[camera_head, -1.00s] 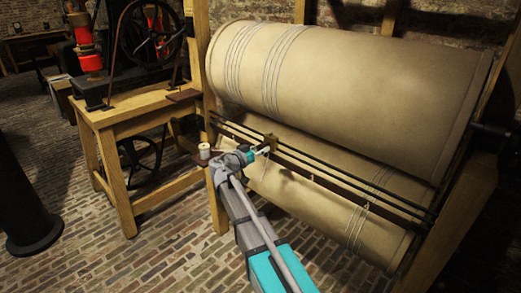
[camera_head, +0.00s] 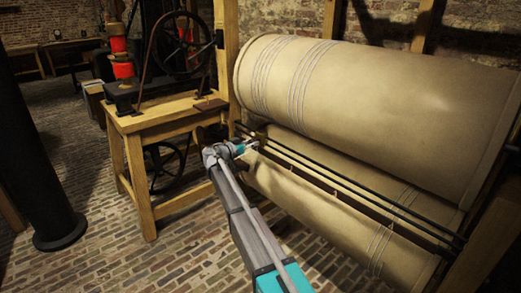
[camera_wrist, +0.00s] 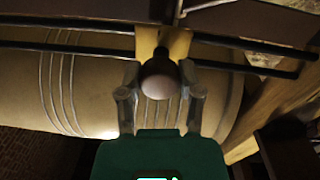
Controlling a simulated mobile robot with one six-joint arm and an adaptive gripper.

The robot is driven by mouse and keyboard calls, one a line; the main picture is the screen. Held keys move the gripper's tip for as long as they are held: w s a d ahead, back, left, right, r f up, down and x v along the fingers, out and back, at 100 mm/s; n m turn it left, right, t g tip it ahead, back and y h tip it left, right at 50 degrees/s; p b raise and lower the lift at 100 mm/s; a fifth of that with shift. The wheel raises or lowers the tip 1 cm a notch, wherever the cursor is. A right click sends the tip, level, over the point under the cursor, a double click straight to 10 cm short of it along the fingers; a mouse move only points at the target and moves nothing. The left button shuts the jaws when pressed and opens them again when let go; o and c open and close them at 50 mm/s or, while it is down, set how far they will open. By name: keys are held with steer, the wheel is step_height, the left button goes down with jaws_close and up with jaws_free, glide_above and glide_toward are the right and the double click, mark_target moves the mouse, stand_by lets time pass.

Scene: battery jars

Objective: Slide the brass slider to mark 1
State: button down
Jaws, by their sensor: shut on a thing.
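The brass slider (camera_wrist: 178,42) sits on two dark parallel rods in the wrist view, with a rounded dark knob (camera_wrist: 160,82) facing me. My gripper (camera_wrist: 160,72) has one finger on each side of the knob and is shut on it. In the head view my gripper (camera_head: 250,146) is at the left part of the rods (camera_head: 340,187), close to the wooden upright. The slider is too small and covered to make out clearly there. I cannot make out mark 1 or any numbered mark in either view.
A large cloth-covered roller (camera_head: 380,95) lies above the rods, and a lower one (camera_head: 310,200) below. A wooden bench (camera_head: 165,122) with a flywheel machine stands left. A dark column (camera_head: 35,170) is at far left. Brick floor (camera_head: 150,265) is open in front.

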steer(key=shift+w+a, duration=0.35)
steer(key=shift+w, duration=0.2)
steer(key=shift+c, duration=1.3)
jaws_free()
steer(key=shift+s, duration=0.1)
steer(key=v, duration=1.2)
